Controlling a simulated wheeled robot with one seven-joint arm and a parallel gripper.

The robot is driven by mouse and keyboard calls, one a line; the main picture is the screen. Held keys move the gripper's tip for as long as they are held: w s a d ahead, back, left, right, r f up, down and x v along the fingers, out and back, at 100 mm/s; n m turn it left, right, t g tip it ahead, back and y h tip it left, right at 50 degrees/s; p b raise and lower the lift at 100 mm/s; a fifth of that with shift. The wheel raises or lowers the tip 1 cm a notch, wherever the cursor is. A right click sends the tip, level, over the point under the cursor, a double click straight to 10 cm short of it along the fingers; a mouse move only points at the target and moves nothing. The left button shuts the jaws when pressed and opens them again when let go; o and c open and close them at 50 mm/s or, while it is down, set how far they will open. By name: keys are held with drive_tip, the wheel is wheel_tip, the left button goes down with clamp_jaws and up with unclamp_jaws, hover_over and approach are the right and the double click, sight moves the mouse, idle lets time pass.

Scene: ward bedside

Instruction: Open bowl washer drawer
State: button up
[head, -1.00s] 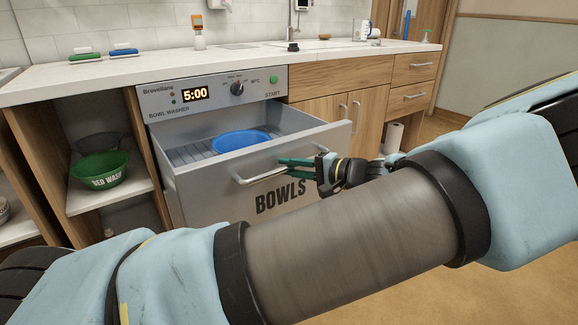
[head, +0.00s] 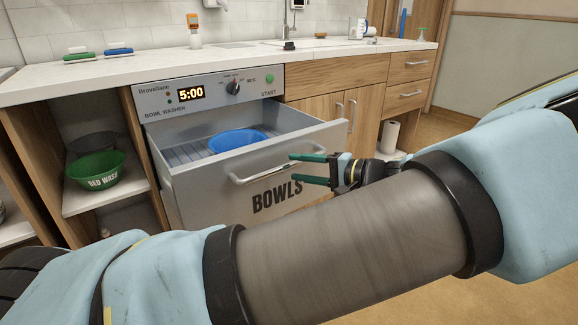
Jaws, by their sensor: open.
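The bowl washer (head: 152,102) is built in under the counter, with a lit 5:00 display and a dial. Its drawer (head: 200,205), marked BOWLS, stands pulled out. A blue bowl (head: 237,140) sits on the rack inside. The drawer's bar handle (head: 262,175) is on its front face. My gripper (head: 309,169) is open, with green fingers spread at the right end of the handle. No object shows between the fingers. I cannot tell whether a finger touches the handle.
A green bowl (head: 95,175) marked BED WASH is on the open shelf at left. The counter (head: 60,83) above holds brushes and bottles. Wooden cabinets (head: 315,108) stand to the right. My own arm hides much of the foreground floor.

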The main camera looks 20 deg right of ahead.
drive_tip(key=v, duration=0.6)
drive_tip(key=shift+s+d, duration=0.2)
drive_tip(key=shift+s, duration=0.1)
